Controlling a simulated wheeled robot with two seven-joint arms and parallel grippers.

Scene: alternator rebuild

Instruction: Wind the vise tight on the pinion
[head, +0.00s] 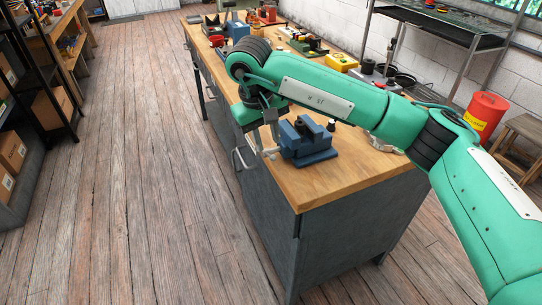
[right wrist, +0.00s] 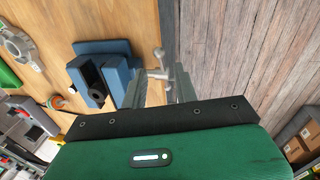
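The blue vise (head: 308,146) sits on the workbench near its front corner. In the right wrist view the vise (right wrist: 122,76) is left of my fingers, and its grey handle (right wrist: 158,66) shows beyond and between the fingertips. My right gripper (head: 269,137) points down beside the vise's left end; in the right wrist view its two fingers (right wrist: 157,88) stand apart with a gap between them. I cannot tell whether they touch the handle. A dark piece (right wrist: 90,76) shows at the vise jaws; I cannot tell whether it is the pinion. My left gripper is out of view.
The wooden workbench (head: 340,178) has clear top in front of the vise. A small dark knob-like part (head: 331,125) stands just behind the vise. Yellow, red and dark parts lie farther back, including a yellow box (head: 341,62). A red bin (head: 485,115) stands right of the bench.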

